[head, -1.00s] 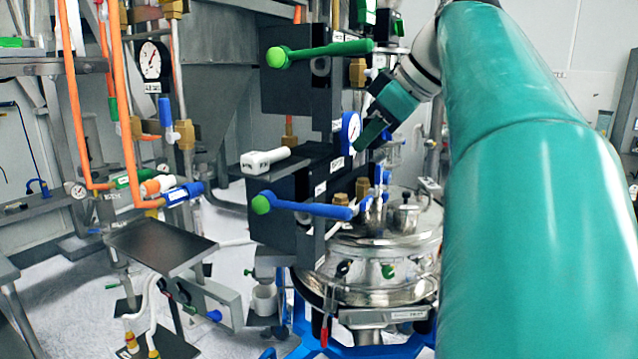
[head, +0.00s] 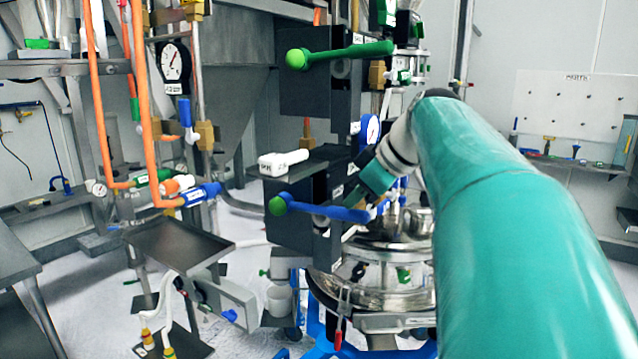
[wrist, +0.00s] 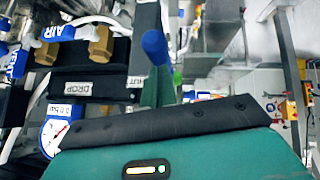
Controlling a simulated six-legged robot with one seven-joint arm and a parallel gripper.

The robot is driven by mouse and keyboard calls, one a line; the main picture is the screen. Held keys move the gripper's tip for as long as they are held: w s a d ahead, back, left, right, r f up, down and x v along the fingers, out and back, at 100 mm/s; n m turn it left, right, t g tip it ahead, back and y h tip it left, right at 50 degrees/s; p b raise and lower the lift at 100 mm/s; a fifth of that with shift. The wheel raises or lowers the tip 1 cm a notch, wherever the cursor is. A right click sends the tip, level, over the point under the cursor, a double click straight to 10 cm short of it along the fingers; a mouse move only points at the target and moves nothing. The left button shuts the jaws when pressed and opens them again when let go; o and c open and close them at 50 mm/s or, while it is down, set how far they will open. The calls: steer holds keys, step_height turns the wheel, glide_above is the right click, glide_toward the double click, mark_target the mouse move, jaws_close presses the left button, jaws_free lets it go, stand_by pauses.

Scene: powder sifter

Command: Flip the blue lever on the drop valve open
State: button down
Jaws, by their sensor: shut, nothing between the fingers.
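The blue lever (head: 325,209) has a green round knob at its left end and runs roughly level to the right from a dark valve block. Its blue end also shows in the wrist view (wrist: 154,46), near a "DROP" label (wrist: 78,87). My teal gripper (head: 352,196) is just above and behind the lever's right end, by the valve block. In the wrist view, my green fingers (wrist: 157,88) are together and empty, with the blue end right at their tips. I cannot tell whether they touch it.
A green lever (head: 340,53) sits on an upper block. A white handle (head: 283,162) lies between the blocks. A gauge (head: 371,130) is close behind my gripper. A steel vessel (head: 385,275) stands below. Orange pipes (head: 97,110) stand at left.

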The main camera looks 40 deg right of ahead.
steer(key=shift+s, duration=0.15)
steer(key=shift+s+f+t, duration=0.2)
steer(key=shift+f+t, duration=0.2)
steer(key=shift+f, duration=0.45)
steer(key=w+a+f+t, duration=0.1)
steer(key=w+f+t, duration=0.1)
steer(key=f, duration=0.7)
steer(key=w+a+f+t+y, duration=0.1)
steer(key=w+f, duration=0.3)
steer(key=f, duration=0.6)
steer(key=shift+w+a+m+t, duration=0.15)
steer(key=shift+w+m+t, duration=0.15)
steer(key=shift+t, duration=0.6)
steer(key=shift+w+a, duration=0.15)
steer(key=shift+a, duration=0.05)
steer(key=shift+d+y, duration=0.15)
steer(key=shift+y, duration=0.25)
